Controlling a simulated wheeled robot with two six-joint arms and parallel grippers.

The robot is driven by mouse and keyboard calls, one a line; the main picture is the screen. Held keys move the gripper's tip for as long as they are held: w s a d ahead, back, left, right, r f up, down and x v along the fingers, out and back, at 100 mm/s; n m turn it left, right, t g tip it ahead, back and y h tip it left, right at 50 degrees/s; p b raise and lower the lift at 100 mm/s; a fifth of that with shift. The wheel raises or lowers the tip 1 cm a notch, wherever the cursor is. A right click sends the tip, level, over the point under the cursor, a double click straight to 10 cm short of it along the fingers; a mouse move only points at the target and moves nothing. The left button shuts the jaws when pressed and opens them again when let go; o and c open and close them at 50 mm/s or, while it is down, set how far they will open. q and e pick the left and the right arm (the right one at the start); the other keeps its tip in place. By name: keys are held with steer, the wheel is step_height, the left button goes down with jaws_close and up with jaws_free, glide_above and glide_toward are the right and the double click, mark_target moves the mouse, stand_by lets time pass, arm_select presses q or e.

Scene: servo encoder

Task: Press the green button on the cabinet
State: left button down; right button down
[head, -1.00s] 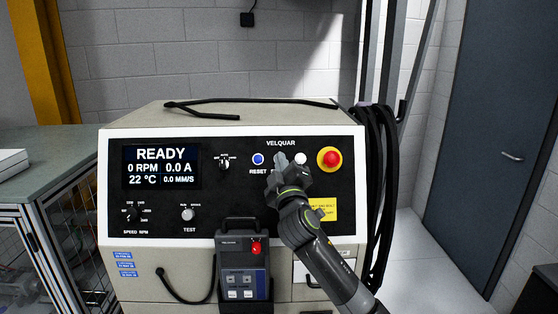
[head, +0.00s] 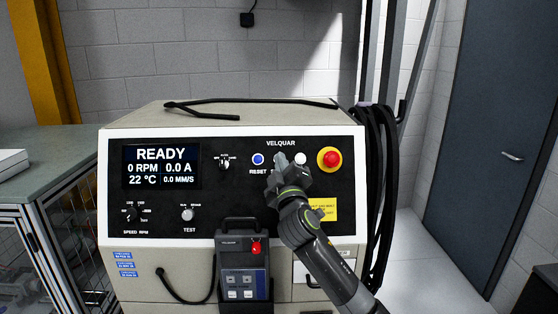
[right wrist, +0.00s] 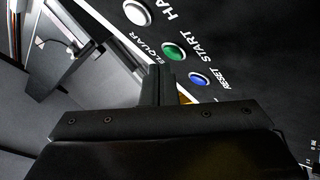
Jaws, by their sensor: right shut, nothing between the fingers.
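The cabinet (head: 120,225) has a black front panel with a row of buttons. The green button (right wrist: 174,52) shows in the right wrist view, labelled START, between a white button (right wrist: 137,12) and a blue button (right wrist: 199,79). In the right wrist view the fingertips (right wrist: 158,72) lie just below the green button. I cannot tell whether they touch it. My left gripper is not in view.
A red emergency knob (head: 331,159) on a yellow ring sits right of the buttons. The display (head: 160,167) reads READY, 0 RPM. A pendant (head: 243,262) hangs on the lower front. Black cables (head: 380,180) hang at the cabinet's right side.

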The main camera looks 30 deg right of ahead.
stand_by(0.4)
steer(key=shift+w+d+f, duration=0.2)
steer(key=shift+w+d, duration=0.05)
steer(key=shift+w, duration=0.1)
steer(key=shift+b, duration=0.3)
stand_by(0.4)
steer(key=shift+s+a+r+p, duration=0.2)
steer(key=shift+s+p, duration=0.15)
steer(key=shift+s, duration=0.05)
